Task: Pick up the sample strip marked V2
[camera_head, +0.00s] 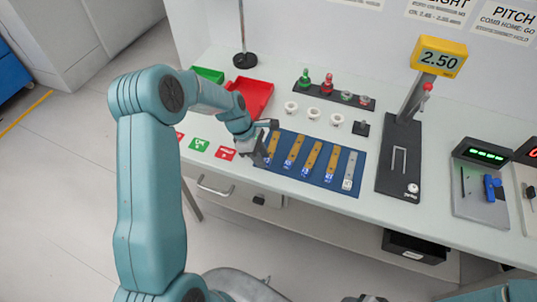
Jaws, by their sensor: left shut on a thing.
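Several sample strips lie side by side on a blue mat (360,158) on the bench: gold-brown ones such as this strip (293,148) and this one (312,156), and a pale grey strip (349,168) at the right end. Each has a small blue or white label at its near end, too small to read, so I cannot tell which is V2. My left gripper (262,152) is at the mat's left end, shut on the leftmost gold strip (272,145), and partly hides it. I cannot tell whether that strip is lifted.
Red and green trays (252,94) and coloured cards (199,144) lie left of the mat. White rings (313,114) and a rack of knobs (335,94) stand behind it. A post with a yellow 2.50 display (439,57) stands to the right.

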